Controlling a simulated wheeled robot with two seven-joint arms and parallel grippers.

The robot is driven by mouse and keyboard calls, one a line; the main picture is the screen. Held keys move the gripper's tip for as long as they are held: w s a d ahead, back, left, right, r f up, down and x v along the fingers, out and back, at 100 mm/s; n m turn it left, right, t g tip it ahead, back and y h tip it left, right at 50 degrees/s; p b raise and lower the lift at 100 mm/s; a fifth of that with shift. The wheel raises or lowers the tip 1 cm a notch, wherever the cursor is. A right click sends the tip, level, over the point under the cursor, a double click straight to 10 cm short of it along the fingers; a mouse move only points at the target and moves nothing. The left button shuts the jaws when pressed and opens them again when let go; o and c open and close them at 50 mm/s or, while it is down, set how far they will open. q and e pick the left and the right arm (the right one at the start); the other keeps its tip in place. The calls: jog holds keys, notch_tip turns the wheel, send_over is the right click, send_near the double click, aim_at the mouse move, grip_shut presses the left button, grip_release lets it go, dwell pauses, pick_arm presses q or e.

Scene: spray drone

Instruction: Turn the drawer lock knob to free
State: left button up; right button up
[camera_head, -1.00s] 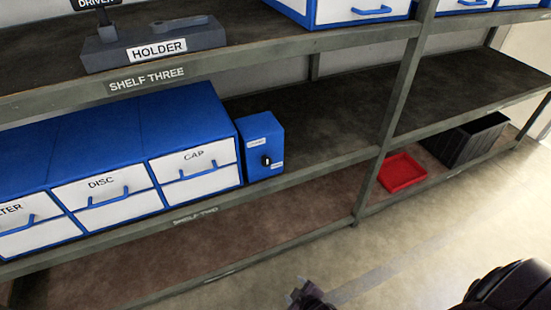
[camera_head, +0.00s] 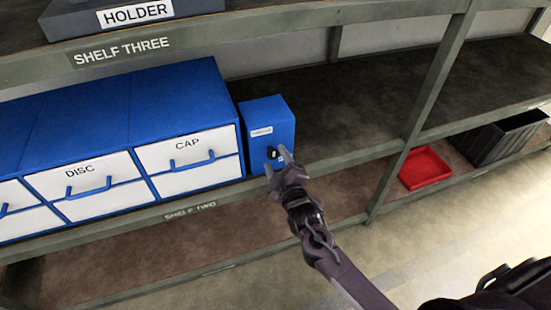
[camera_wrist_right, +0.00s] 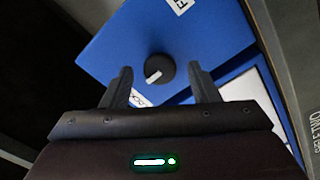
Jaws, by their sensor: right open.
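The drawer lock knob (camera_head: 273,153) is a small black dial on the front of a blue lock box (camera_head: 270,118) beside the CAP drawers. In the right wrist view the round black knob (camera_wrist_right: 159,69) has a white pointer mark and sits just beyond the fingertips, between them in the picture. My right gripper (camera_head: 278,155) is open in front of the box; its fingers also show in the right wrist view (camera_wrist_right: 161,80). I cannot tell whether the fingers touch the knob. One label on the box face is partly covered by a finger. My left gripper is not in view.
Blue-and-white drawers marked DISC (camera_head: 90,180) and CAP (camera_head: 188,160) stand left of the box on shelf two. The shelf to the right is bare up to an upright post (camera_head: 436,95). A red tray (camera_head: 425,167) and a black crate (camera_head: 505,138) lie lower right.

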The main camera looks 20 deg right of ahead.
jog(key=shift+w, duration=0.55)
jog(key=shift+c, duration=0.2)
jog(key=c, duration=0.9)
jog(key=shift+c, duration=0.2)
